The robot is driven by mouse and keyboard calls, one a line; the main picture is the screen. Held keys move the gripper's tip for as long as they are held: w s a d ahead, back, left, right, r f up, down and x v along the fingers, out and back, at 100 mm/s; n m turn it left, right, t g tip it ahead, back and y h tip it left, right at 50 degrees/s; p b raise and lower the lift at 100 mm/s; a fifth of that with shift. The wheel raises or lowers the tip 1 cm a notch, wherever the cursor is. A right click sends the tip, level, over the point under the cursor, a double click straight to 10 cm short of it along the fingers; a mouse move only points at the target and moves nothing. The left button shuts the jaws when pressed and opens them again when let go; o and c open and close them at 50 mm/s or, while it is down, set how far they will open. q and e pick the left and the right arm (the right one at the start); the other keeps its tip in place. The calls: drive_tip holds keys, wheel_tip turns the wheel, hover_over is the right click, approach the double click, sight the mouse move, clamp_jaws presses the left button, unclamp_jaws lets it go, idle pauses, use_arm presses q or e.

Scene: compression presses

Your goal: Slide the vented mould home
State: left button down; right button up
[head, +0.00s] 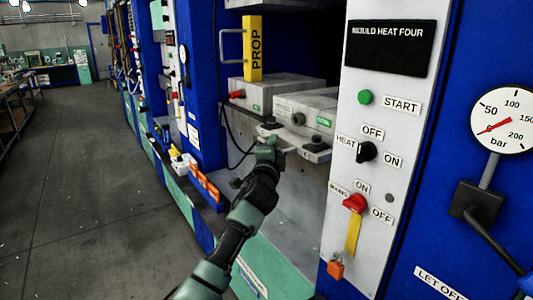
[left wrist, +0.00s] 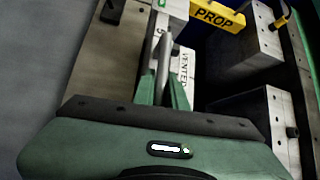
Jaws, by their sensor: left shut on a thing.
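My left gripper (head: 268,148) reaches into the open press bay in the head view. In the left wrist view its two green fingers (left wrist: 163,88) are shut on a grey bar handle (left wrist: 161,62). A pale strip lettered VENTED (left wrist: 185,66) lies just beside this handle, marking the vented mould. In the head view a grey block with a green tag (head: 308,101) stands behind the gripper at the bay's front. I cannot tell from there how far in the mould sits, and the gripper hides part of its front. My right gripper is not in view.
A yellow PROP bar (head: 253,48) stands upright on another grey block (head: 268,88). The floor (head: 90,190) at left is clear.

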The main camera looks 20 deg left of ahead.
use_arm(q)
drive_tip(key=shift+d+f, duration=0.15)
drive_tip(key=shift+d, duration=0.1)
drive_tip(key=c, duration=1.5)
unclamp_jaws()
drive_tip(key=shift+o, duration=0.2)
drive_tip(key=shift+d+f, duration=0.1)
drive_tip(key=s, duration=0.7)
drive_tip(key=shift+s+f+b, duration=0.2)
drive_tip(key=shift+s+b, duration=0.15)
drive_tip(key=shift+b, duration=0.1)
